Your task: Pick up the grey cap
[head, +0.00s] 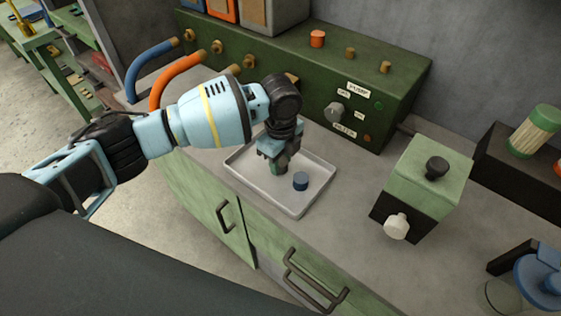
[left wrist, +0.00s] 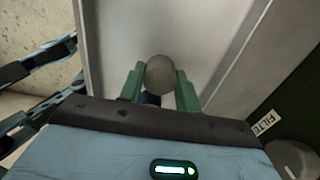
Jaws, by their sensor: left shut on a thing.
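The grey cap (left wrist: 160,74) shows in the left wrist view as a round grey disc between the two green fingers. My left gripper (head: 278,168) is low over the tray in the head view, pointing down. It also shows in the left wrist view (left wrist: 160,84), shut on the grey cap. In the head view the cap is hidden by the fingers, so I cannot tell whether it still touches the tray. My right gripper is in neither view.
The light grey tray (head: 238,160) lies on the worktop. A green panel (head: 300,75) with knobs stands behind. A green and black box (head: 425,180) is to the right. Worktop between tray and box is clear.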

